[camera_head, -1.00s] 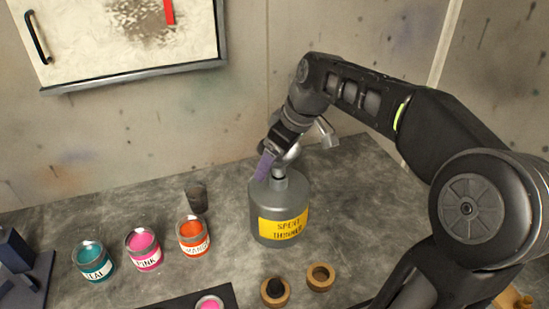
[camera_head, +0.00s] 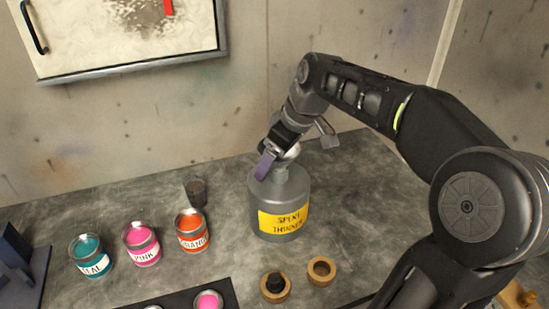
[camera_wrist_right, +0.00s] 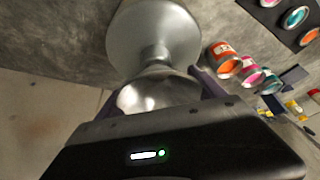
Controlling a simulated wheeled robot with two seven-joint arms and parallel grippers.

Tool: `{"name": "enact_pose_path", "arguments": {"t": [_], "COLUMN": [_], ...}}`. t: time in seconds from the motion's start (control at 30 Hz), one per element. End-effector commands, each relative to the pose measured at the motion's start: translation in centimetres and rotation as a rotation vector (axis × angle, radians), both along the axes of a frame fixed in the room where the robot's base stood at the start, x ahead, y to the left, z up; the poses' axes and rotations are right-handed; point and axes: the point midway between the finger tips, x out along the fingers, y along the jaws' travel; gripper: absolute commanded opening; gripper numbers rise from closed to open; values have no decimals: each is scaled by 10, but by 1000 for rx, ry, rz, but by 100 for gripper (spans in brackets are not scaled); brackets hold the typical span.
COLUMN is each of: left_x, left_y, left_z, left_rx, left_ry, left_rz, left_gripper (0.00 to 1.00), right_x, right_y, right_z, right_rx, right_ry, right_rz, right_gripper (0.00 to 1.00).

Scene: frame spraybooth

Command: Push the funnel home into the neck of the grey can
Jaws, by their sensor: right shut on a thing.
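The grey can (camera_head: 262,207) with a yellow label stands upright on the bench in the head view. Its shoulder and neck (camera_wrist_right: 153,52) show in the right wrist view. My right gripper (camera_head: 266,166) is over the can's neck, with purple fingers. It is shut on the shiny metal funnel (camera_wrist_right: 158,92), whose bowl lies between the fingers in the wrist view. The funnel (camera_head: 291,152) also shows behind the gripper in the head view. Its narrow end meets the can's neck. How deep the spout sits is hidden. My left gripper is not in view.
Teal (camera_head: 90,258), pink (camera_head: 142,245) and orange (camera_head: 192,232) paint tins stand left of the can. A dark cup (camera_head: 196,192) is behind them. Two wooden rings (camera_head: 321,271) lie in front of the can. The bench right of the can is clear.

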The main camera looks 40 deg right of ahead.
Motion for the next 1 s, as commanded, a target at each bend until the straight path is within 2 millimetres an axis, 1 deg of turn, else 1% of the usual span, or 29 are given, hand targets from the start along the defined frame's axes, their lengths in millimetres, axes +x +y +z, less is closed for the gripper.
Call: {"name": "enact_pose_path", "arguments": {"t": [0.3,0.33,0.57,0.6,0.83,0.97,1.0], "left_x": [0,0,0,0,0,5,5], "left_y": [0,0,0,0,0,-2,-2], "left_z": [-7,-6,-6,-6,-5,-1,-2], "left_rx": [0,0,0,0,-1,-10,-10], "left_ry": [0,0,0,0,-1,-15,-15], "left_rz": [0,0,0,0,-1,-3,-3], "left_gripper": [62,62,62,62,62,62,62], "right_x": [0,0,0,0,0,0,-2], "right_y": [0,0,0,0,0,0,-1], "right_z": [-8,-7,-7,-7,-7,-7,-2], "right_rx": [0,0,0,0,0,0,-1], "right_ry": [0,0,0,0,0,0,-1], "right_rz": [0,0,0,0,0,0,0], "right_gripper": [38,80,99,100,100,100,100]}}
